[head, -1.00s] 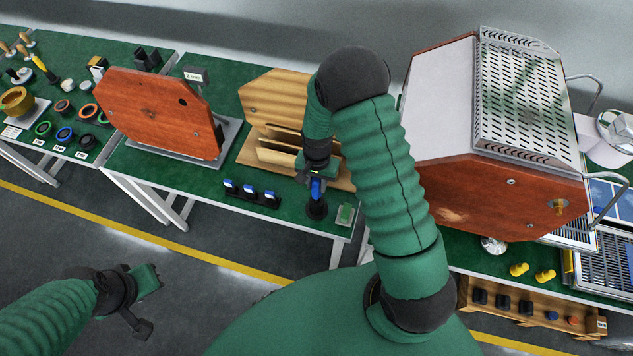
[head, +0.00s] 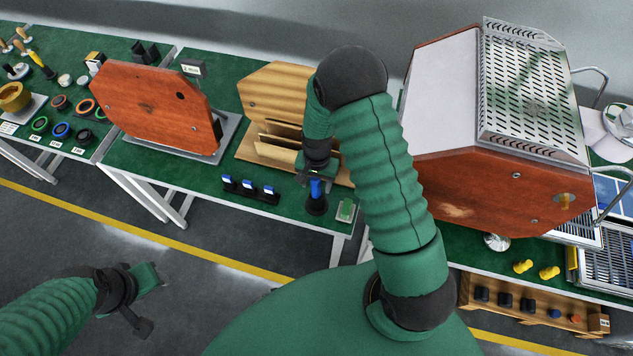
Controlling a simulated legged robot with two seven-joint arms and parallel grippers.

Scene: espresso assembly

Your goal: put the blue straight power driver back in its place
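The blue straight power driver (head: 316,188) stands upright in a black round holder (head: 316,206) near the front edge of the middle table, in the head view. My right gripper (head: 317,174) is directly over its blue upper part, pointing down. The fingers are small and dark here, so I cannot tell whether they grip the driver or stand just clear of it. My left gripper (head: 150,300) is open and empty over the floor at lower left, far from the driver.
A black rack with several blue-topped pieces (head: 250,190) is left of the driver, and a small green-and-white block (head: 346,211) right of it. A wooden stand (head: 270,150) is close behind. Red-brown panelled housings stand left (head: 150,108) and right (head: 490,190).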

